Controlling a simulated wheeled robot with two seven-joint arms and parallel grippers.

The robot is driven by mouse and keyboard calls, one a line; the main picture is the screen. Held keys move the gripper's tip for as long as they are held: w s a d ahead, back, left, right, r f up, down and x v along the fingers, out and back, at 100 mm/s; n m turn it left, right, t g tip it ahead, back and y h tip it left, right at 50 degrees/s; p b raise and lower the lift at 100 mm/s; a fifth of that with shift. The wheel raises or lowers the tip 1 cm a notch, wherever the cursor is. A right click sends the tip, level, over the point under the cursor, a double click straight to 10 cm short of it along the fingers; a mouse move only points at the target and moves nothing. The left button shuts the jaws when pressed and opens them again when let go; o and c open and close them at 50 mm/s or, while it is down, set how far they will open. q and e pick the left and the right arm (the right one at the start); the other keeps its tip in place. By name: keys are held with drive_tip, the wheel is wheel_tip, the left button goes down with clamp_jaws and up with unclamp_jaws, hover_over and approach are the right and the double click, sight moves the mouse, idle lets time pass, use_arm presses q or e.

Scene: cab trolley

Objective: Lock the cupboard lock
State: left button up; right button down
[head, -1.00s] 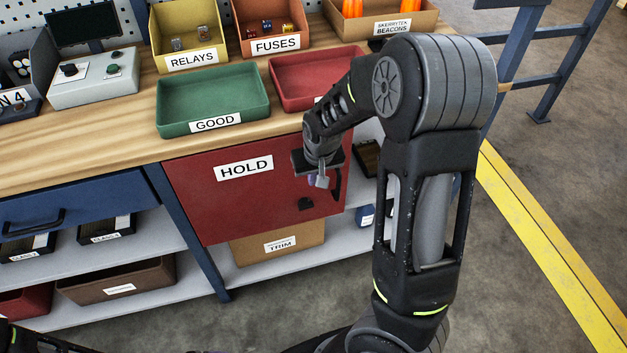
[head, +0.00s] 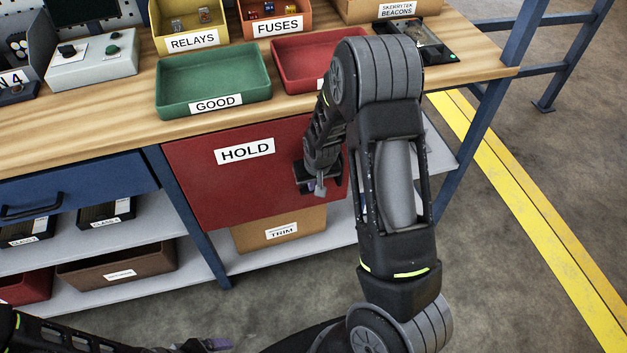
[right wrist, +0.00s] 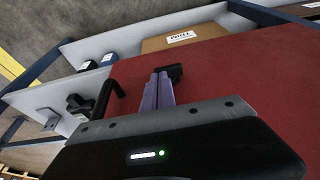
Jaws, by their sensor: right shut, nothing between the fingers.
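The red cupboard door (head: 215,190) with a HOLD label looks shut under the workbench. My right gripper (head: 320,188) is in front of the door's right part, fingers shut and empty. It covers the lock in the head view. In the right wrist view, the purple fingers (right wrist: 157,92) are together, and the small black lock (right wrist: 174,71) shows at their tips against the red door. I cannot tell whether they touch it. A black bar handle (right wrist: 113,90) stands left of the fingers. My left gripper (head: 208,344) shows partly at the bottom edge; its opening is unclear.
The wooden bench top (head: 110,135) above the door carries a green GOOD tray (head: 213,85) and a red tray (head: 300,62). A TRIM box (head: 281,230) sits on the lower shelf. A blue bench leg (head: 192,215) stands left of the door. Floor in front is open.

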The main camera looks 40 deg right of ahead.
drive_tip(key=shift+s+d+f+b, duration=0.1)
drive_tip(key=shift+d+f+b, duration=0.05)
drive_tip(key=shift+d+b, duration=0.15)
drive_tip(key=shift+a, duration=0.1)
drive_tip(key=shift+w+a+r+p, duration=0.25)
drive_tip(key=shift+a+r+p, duration=0.15)
drive_tip(key=shift+a, duration=0.3)
drive_tip(key=shift+f, duration=0.1)
